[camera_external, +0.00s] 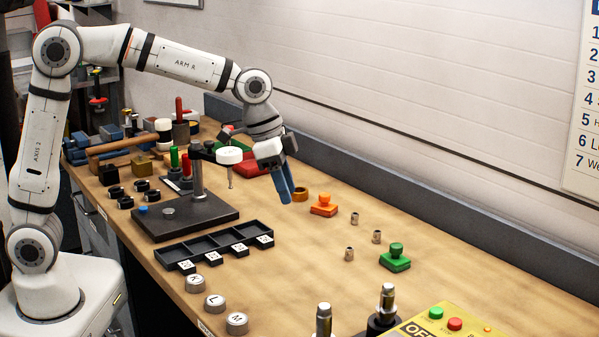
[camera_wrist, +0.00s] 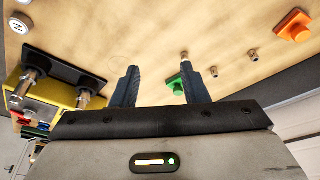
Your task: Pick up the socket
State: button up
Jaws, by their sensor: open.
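I cannot tell which one the task means. My gripper (camera_external: 285,190) hangs tilted above the bench, left of the sockets in the external view. Its blue fingers (camera_wrist: 160,82) are spread apart with nothing between them.
A green knobbed block (camera_external: 396,258) and an orange knobbed block (camera_external: 323,206) flank the sockets. A black stand (camera_external: 186,215) and divided tray (camera_external: 215,246) are at left. A yellow panel (camera_external: 440,325) is in front. Open bench lies around the sockets.

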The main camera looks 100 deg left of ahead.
jog(key=w+a+f, duration=0.3)
jog(key=w+a, duration=0.2)
jog(key=a, duration=0.4)
send_near(351, 224)
jog(key=shift+t, duration=0.4)
jog(key=x, duration=0.4)
jog(key=p+x, duration=0.1)
jog(key=x, duration=0.2)
jog(key=shift+w+r, duration=0.15)
jog(key=shift+w, duration=0.1)
jog(key=shift+c, duration=0.2)
grip_shut()
